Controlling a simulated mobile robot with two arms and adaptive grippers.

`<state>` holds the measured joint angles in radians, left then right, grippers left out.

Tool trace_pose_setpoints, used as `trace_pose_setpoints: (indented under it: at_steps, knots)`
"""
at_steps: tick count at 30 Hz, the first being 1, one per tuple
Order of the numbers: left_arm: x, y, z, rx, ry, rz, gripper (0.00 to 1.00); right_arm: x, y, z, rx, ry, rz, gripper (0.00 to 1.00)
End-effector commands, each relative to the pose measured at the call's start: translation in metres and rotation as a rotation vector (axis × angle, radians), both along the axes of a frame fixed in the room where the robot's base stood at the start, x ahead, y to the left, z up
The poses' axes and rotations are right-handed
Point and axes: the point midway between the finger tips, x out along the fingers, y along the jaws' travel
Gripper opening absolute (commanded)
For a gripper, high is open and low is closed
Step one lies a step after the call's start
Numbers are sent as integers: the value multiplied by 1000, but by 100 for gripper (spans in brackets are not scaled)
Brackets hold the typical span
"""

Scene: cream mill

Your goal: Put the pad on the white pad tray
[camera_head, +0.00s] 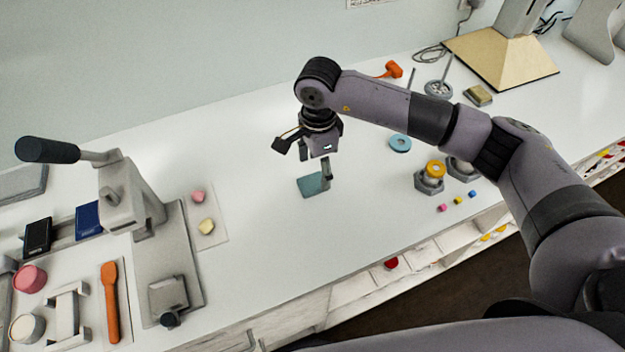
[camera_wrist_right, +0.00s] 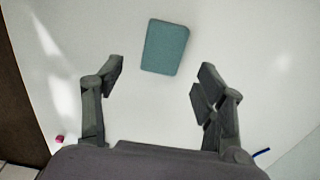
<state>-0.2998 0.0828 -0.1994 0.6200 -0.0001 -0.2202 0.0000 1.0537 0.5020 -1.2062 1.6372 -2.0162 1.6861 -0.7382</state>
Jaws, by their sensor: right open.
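My left gripper is not in view.
The grey lever press (camera_head: 130,195) stands at left, with a pale sheet (camera_head: 213,238) bearing pink and yellow pieces beside it. An orange spatula (camera_head: 110,300) lies in front. The table around the pad is clear.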

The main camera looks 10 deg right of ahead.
Motion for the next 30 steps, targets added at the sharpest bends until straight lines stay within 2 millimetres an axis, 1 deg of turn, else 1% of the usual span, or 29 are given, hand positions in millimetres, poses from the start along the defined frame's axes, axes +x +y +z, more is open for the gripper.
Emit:
trace_pose_setpoints:
  at_steps: [1,4,6,9,12,17,30]
  knots:
    - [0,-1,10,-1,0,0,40,-1,0,-4,-2,8,-1,65]
    - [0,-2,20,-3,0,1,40,1,2,-18,-1,7,0,65]
    - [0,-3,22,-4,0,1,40,1,2,-30,-1,6,-2,65]
    - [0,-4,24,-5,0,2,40,2,2,-39,-1,4,0,65]
    - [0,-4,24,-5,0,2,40,2,2,-43,0,2,1,65]
    - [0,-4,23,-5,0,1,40,2,2,-43,0,1,1,65]
    - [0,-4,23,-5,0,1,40,2,2,-43,0,2,0,36]
